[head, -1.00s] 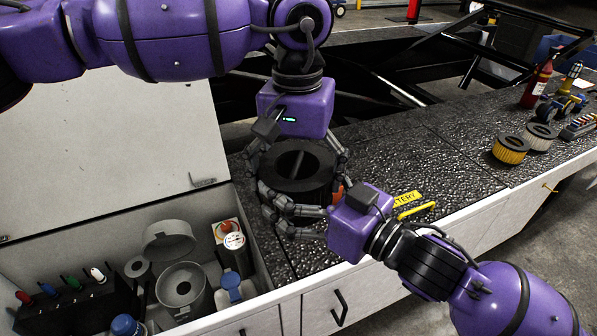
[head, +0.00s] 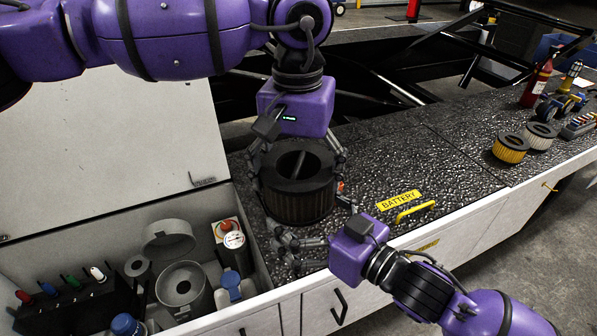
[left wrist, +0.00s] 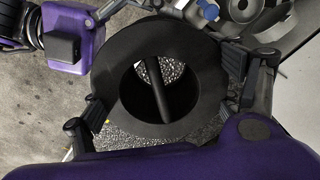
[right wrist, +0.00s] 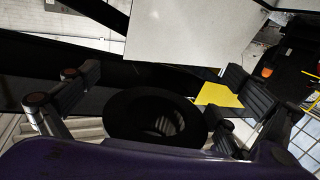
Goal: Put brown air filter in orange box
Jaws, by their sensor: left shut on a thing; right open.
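The brown air filter (head: 300,208) is a dark ribbed cylinder with a black ring top, upright over the textured black counter. My left gripper (head: 298,178) is shut around its upper part from above. In the left wrist view, the filter's black ring (left wrist: 112,62) lies between the fingers, with counter texture seen through its hole. I cannot tell whether its base touches the counter. My right gripper (head: 312,228) is open at the filter's lower front, apart from it. In the right wrist view, a dark ring (right wrist: 125,115) sits between its fingers. No orange box is clearly visible; only a small orange patch (head: 340,187) shows beside the filter.
An open grey compartment with its raised white lid (head: 110,130) holds canisters and bottles at left. A yellow BATTERY label (head: 399,200) and handle (head: 415,211) lie right of the filter. Yellow (head: 510,149) and pale filters (head: 540,137) stand far right.

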